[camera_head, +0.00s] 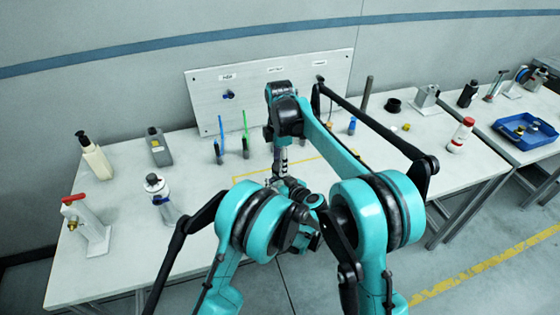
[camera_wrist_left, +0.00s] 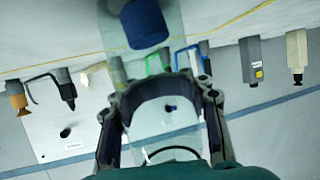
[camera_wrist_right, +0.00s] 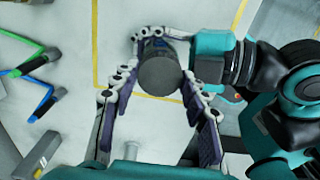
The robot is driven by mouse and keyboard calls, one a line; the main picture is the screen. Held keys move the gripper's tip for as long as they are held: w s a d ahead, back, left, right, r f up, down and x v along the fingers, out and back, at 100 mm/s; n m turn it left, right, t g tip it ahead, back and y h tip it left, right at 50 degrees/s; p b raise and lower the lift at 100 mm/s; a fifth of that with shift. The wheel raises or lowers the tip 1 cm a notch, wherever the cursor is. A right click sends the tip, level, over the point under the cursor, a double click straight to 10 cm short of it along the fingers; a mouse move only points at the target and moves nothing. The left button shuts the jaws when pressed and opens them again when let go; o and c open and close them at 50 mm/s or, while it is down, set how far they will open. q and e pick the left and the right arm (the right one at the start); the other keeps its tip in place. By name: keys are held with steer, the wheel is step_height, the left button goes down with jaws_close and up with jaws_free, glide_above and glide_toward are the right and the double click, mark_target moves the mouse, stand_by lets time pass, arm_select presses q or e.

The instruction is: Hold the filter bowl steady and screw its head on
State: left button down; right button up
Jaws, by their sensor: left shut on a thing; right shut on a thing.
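In the right wrist view, the filter head, a dark grey round part (camera_wrist_right: 160,76), sits between the fingers of my right gripper (camera_wrist_right: 162,58), which is shut on it. In the left wrist view, a clear bowl (camera_wrist_left: 160,68) with a blue cylinder (camera_wrist_left: 145,24) showing in it is between the fingers of my left gripper (camera_wrist_left: 160,100), shut on it. In the head view my right gripper (camera_head: 280,168) points down above my left gripper (camera_head: 292,188) near the table's front. My arms hide the bowl and head there. Whether their threads are engaged cannot be seen.
A yellow outline marks the white table (camera_head: 120,265) around the grippers. Blue and green hex keys (camera_head: 245,142) stand behind, before an upright board (camera_head: 205,100). A blue tray (camera_head: 512,130) is far right.

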steer(key=shift+f, duration=0.6)
stand_by(0.3)
steer(key=m, duration=0.6)
steer(key=shift+m, duration=0.4)
steer(key=m, duration=0.4)
steer(key=shift+m, duration=0.4)
steer(key=m, duration=1.4)
steer(key=o, duration=0.7)
